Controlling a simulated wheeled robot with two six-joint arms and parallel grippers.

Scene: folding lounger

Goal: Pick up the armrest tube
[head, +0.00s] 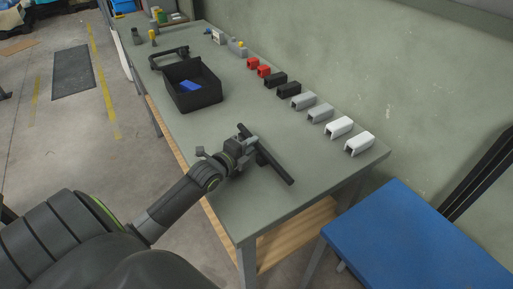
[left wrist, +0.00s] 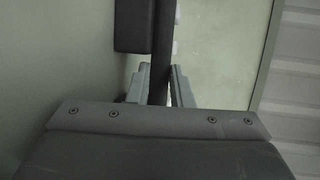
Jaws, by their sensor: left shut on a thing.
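The armrest tube (head: 277,169) is a dark, straight bar over the near part of the grey-green workbench. My left gripper (head: 247,146) is shut on it near its far end in the head view. In the left wrist view the tube (left wrist: 161,45) runs between the two fingers of my left gripper (left wrist: 161,84), with a wider dark block (left wrist: 133,25) beside it. I cannot tell whether the tube touches the bench top. My right gripper is not in view.
A black bin (head: 193,98) with a blue item stands farther along the workbench (head: 225,210), with a dark frame (head: 168,57) behind it. Red, black, grey and white clips (head: 320,112) line the wall side. A blue padded surface (head: 415,245) is at right.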

